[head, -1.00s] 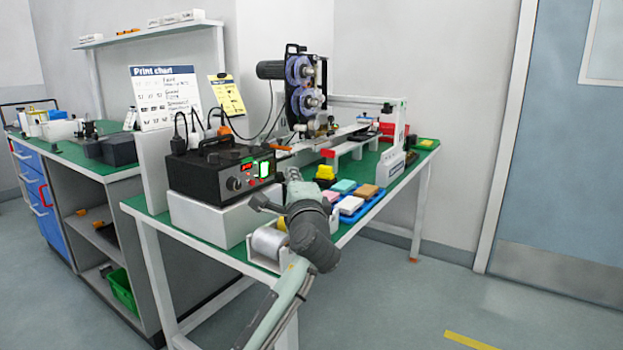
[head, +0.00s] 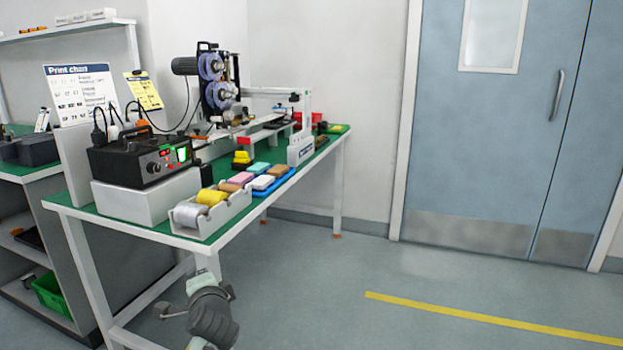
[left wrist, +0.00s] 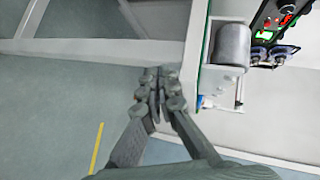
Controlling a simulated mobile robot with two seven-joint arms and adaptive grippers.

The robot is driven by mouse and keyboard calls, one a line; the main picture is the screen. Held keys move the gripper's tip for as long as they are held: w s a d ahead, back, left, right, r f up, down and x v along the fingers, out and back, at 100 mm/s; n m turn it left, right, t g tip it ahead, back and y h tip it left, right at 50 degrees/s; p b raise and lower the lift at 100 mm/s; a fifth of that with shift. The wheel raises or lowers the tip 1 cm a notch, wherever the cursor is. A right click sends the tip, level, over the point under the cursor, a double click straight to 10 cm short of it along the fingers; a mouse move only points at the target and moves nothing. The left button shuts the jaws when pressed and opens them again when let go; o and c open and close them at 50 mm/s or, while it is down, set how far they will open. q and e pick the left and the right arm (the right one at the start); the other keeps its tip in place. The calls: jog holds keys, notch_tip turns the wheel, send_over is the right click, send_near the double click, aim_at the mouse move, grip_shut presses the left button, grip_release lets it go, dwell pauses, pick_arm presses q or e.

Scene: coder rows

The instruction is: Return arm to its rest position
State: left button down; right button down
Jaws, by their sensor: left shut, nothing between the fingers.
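My left gripper (head: 201,282) is low in the head view, in front of the green-topped table (head: 152,226) and below its front edge. In the left wrist view the fingers of my left gripper (left wrist: 157,78) are together with nothing between them. They are apart from the table, whose edge and a grey roll (left wrist: 232,45) show to their right. My right gripper is in neither view.
The table holds a black control box (head: 130,160), a tray of rolls (head: 192,221), coloured blocks on a blue tray (head: 283,179) and a reel machine (head: 215,85). Open floor (head: 330,260) lies to the right, before a blue door (head: 500,150).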

pick_arm(q)
jog(key=s+a+f+n+g+h, duration=0.1)
jog(key=s+f+n+g, duration=0.15)
jog(key=s+f, duration=0.7)
jog(key=s+a+f+n+g+h, duration=0.1)
jog(key=s+a+f+n+g, duration=0.15)
jog(key=s+f, duration=0.7)
jog(key=s+f+n+g+h, duration=0.2)
jog(key=s+f+n+g, duration=0.2)
jog(key=s+f, duration=1.1)
jog(key=shift+s+f+n+g, duration=0.3)
jog(key=shift+s+g, duration=0.2)
jog(key=shift+s, duration=0.85)
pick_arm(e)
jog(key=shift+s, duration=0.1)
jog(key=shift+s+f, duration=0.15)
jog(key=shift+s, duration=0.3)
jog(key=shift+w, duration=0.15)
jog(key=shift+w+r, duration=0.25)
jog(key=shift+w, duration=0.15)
